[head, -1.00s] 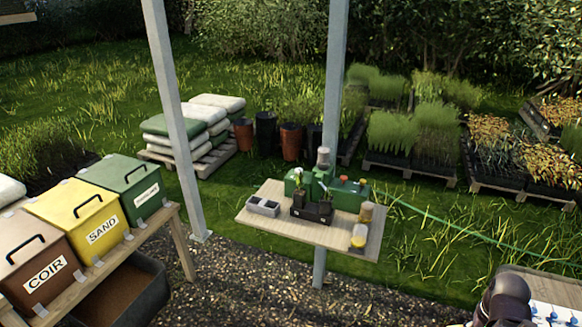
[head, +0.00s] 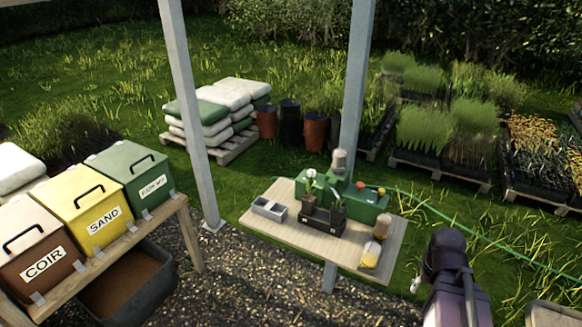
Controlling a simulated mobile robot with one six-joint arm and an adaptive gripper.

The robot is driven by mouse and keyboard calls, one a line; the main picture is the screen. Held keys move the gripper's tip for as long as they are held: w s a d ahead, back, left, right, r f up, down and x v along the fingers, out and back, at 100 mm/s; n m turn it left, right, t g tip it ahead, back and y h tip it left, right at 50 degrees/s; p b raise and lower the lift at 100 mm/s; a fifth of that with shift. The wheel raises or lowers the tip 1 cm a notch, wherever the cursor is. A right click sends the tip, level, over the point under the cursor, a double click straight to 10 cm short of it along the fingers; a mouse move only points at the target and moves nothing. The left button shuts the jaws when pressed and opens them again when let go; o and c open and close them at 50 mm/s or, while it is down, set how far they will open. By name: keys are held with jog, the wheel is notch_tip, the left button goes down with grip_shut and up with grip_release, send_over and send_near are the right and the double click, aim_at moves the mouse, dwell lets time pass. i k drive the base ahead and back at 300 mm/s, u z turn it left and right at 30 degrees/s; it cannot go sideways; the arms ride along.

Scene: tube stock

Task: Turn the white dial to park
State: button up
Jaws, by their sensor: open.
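A green machine (head: 366,203) stands on a small wooden table (head: 290,235) right of centre in the head view. It has a grey cylinder on top and small red and yellow knobs at its right end. A dark two-part tray (head: 322,220) with small plants stands in front and hides part of the machine. My dark arm rises at the lower right, apart from the table. My gripper cannot be made out in this view.
A grey divided box (head: 268,209) and a yellow-based jar (head: 371,254) sit on the table. A metal post (head: 354,90) rises behind it, another (head: 190,110) to its left. Brown, yellow and green bins (head: 130,175) line a bench at left. Gravel lies in front.

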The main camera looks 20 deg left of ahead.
aim_at(310, 172)
jog(key=u, duration=0.55)
jog(key=i, duration=0.85)
jog(key=u, duration=0.35)
